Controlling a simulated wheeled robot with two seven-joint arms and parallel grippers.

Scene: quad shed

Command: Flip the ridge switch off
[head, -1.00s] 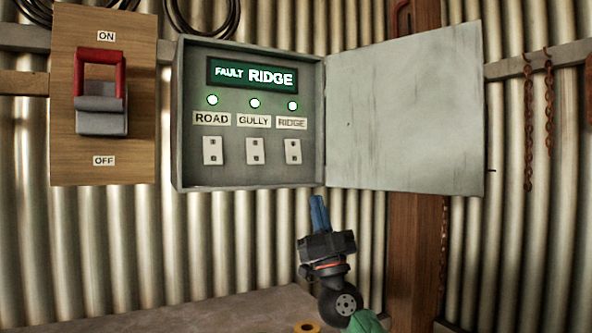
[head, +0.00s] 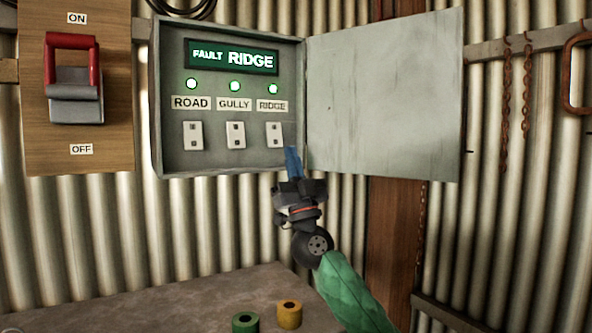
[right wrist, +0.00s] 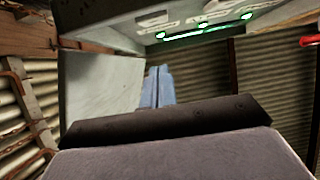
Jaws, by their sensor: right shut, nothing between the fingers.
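The ridge switch (head: 274,135) is a white rocker at the right end of a row of 3 in the open grey box (head: 228,166). Its label (head: 272,106) reads RIDGE, and a lit green lamp (head: 273,89) sits above it. The green display (head: 232,59) reads FAULT RIDGE. My right gripper (head: 292,150) has blue fingers, shut and empty. In the head view its tips are just below and right of the ridge switch; contact cannot be told. The right wrist view shows the shut fingers (right wrist: 157,86) below the box. My left gripper is not in view.
The box door (head: 385,95) stands open to the right of my fingers. A large red-handled ON/OFF lever (head: 73,80) is on a wooden board at left. The road switch (head: 193,136) and gully switch (head: 236,135) sit beside the ridge one. Green tape (head: 246,323) and yellow tape (head: 289,314) lie on the bench.

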